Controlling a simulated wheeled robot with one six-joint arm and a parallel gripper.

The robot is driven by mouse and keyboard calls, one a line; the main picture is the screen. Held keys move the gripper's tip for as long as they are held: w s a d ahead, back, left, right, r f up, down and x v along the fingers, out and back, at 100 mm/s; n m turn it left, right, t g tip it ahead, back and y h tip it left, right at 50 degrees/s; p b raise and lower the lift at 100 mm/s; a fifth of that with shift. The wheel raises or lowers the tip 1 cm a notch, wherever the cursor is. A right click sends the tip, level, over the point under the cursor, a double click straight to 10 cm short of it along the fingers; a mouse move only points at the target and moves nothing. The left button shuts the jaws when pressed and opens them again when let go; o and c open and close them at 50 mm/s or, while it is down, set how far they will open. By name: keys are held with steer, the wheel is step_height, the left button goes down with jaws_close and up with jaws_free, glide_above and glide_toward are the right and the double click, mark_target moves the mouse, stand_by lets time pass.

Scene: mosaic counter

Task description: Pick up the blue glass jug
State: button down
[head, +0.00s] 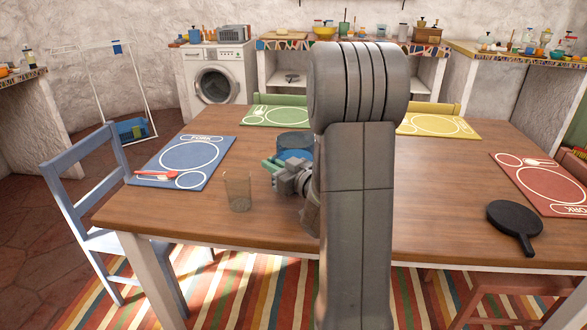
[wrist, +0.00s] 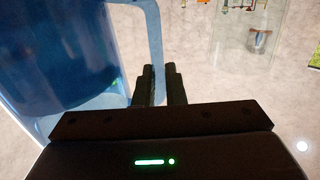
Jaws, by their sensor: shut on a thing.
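The blue glass jug (head: 294,140) is above or on the wooden table, left of my arm and partly hidden behind my gripper (head: 278,172). In the wrist view the translucent jug (wrist: 65,60) fills the left side, with its pale blue handle (wrist: 152,25) running down to my fingers. My gripper (wrist: 160,85) is shut on the jug's handle, its two dark fingers close together around it. The jug looks upright. I cannot tell whether its base touches the table.
A clear drinking glass (head: 238,192) stands left of my gripper, and it also shows in the wrist view (wrist: 248,35). A blue placemat (head: 205,153) with a red spoon (head: 158,176) lies further left. A black pan (head: 514,220) lies at the right. The table (head: 440,175) is clear between.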

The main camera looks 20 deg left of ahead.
steer(key=shift+r, duration=0.1)
step_height(320, 180, up, 10)
steer(key=p, duration=0.2)
steer(key=shift+p, duration=0.35)
stand_by(0.8)
